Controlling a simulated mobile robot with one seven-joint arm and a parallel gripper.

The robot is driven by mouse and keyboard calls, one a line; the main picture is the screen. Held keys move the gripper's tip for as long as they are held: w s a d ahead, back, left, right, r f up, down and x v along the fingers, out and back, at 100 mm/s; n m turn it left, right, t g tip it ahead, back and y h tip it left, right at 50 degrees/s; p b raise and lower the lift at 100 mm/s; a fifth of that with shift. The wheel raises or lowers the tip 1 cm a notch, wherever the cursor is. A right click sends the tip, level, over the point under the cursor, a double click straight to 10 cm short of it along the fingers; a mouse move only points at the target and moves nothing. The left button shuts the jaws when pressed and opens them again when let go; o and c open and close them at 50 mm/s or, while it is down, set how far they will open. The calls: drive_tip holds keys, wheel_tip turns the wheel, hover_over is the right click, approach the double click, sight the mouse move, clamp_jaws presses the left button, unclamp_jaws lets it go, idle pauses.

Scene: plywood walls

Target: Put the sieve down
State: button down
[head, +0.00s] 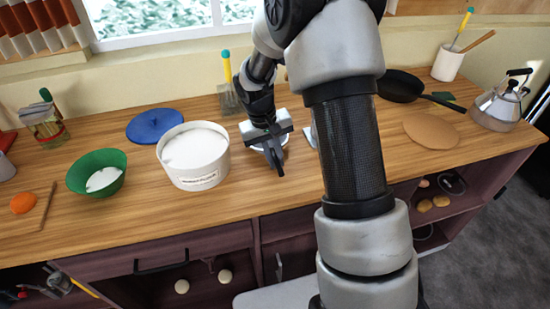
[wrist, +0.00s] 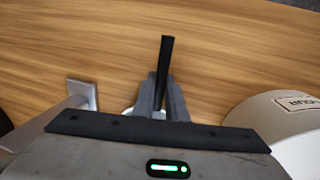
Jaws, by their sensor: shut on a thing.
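My gripper (head: 272,148) is low over the wooden counter, just right of the white flour tub (head: 193,180). It is shut on the sieve's black handle (wrist: 167,65), which sticks out past the fingertips in the wrist view. The handle also shows in the head view (head: 276,168), pointing toward the counter's front edge. A pale round edge shows under my gripper and is probably part of the sieve; the rest is hidden by my gripper. I cannot tell whether the sieve touches the counter.
The labelled flour tub also shows close by at right in the wrist view (wrist: 285,130). A grey metal piece (wrist: 85,93) stands left of my gripper there. A green bowl (head: 97,172) and blue lid (head: 155,124) lie farther left. A black pan (head: 400,88), brown board (head: 431,131) and kettle (head: 497,106) are right.

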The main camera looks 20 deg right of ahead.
drive_tip(key=c, duration=1.8)
unclamp_jaws()
drive_tip(key=shift+f, duration=0.1)
